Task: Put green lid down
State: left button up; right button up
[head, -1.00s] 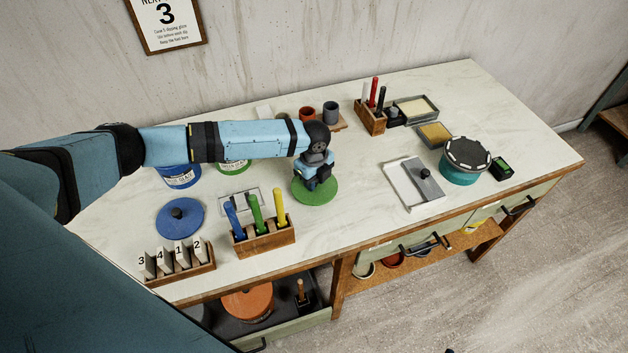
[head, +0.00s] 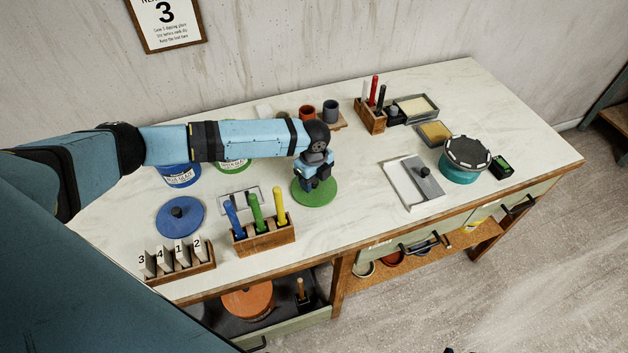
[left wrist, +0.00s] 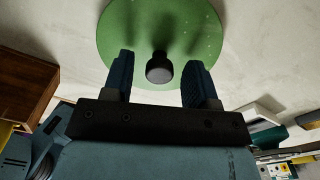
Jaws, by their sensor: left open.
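The green lid (head: 327,194) lies flat on the pale worktop, in the middle of the table. In the left wrist view the lid (left wrist: 190,25) shows its dark round knob (left wrist: 159,68). My left gripper (head: 314,183) is right over the lid. In the left wrist view its two blue fingers (left wrist: 160,82) are apart on either side of the knob, with gaps between them and it. In the head view the gripper hides the knob. My right gripper is not in view.
A blue lid (head: 180,217) lies to the left. A wooden holder with blue, green and yellow tools (head: 264,236) stands close in front. Blue (head: 179,174) and green (head: 233,166) containers stand behind, under my arm. The worktop right of the green lid is clear up to a grey-white tray (head: 411,190).

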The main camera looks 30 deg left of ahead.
pick_arm(q)
notch_tip(320, 180, up, 11)
jog(key=b, duration=0.1)
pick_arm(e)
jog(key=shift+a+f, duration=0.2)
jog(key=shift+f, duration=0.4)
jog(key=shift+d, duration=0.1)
